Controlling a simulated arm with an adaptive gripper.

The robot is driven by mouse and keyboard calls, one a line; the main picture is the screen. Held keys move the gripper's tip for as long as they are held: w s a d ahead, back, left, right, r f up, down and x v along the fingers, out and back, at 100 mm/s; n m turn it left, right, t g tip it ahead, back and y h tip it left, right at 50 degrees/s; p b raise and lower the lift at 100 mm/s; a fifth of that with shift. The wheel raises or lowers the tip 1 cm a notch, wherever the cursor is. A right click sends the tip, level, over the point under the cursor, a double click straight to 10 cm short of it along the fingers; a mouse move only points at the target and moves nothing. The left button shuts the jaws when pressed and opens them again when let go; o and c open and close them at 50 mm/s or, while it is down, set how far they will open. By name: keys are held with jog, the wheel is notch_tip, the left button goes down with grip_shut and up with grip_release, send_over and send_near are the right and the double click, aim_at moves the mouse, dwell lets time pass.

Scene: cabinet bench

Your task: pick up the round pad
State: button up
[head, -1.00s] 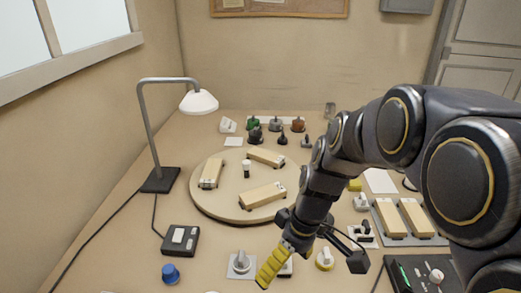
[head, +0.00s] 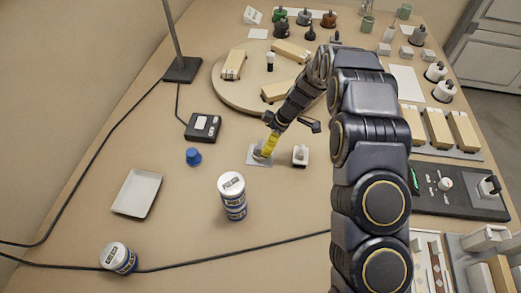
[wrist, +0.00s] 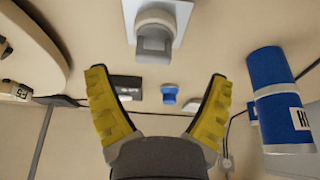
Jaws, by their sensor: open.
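No separate small round pad can be made out for certain. The clearest flat round thing is a large wooden disc (head: 232,96) at the back middle of the bench, carrying several pale blocks and a small black-and-white piece. Its edge also shows at the upper left of the wrist view (wrist: 40,38). My gripper (head: 266,148) has yellow fingers and is in front of the disc, over a grey plate with a round knob (head: 254,160). In the wrist view my gripper (wrist: 157,76) is open with nothing between its fingers; the knob plate (wrist: 176,15) shows beyond them.
A blue knob (head: 193,156) and a black box (head: 203,127) are left of my gripper. Blue-and-white cans (head: 232,190) stand in front, with a white tray (head: 137,192) to the left. A white switch (head: 300,155) is close on the right.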

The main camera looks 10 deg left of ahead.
aim_at(263, 144)
jog(key=shift+w+a+f, duration=0.15)
jog(key=shift+a+f, duration=0.15)
jog(key=shift+f, duration=0.35)
jog(key=x, duration=0.4)
jog(key=shift+w, duration=0.2)
jog(key=c, duration=1.1)
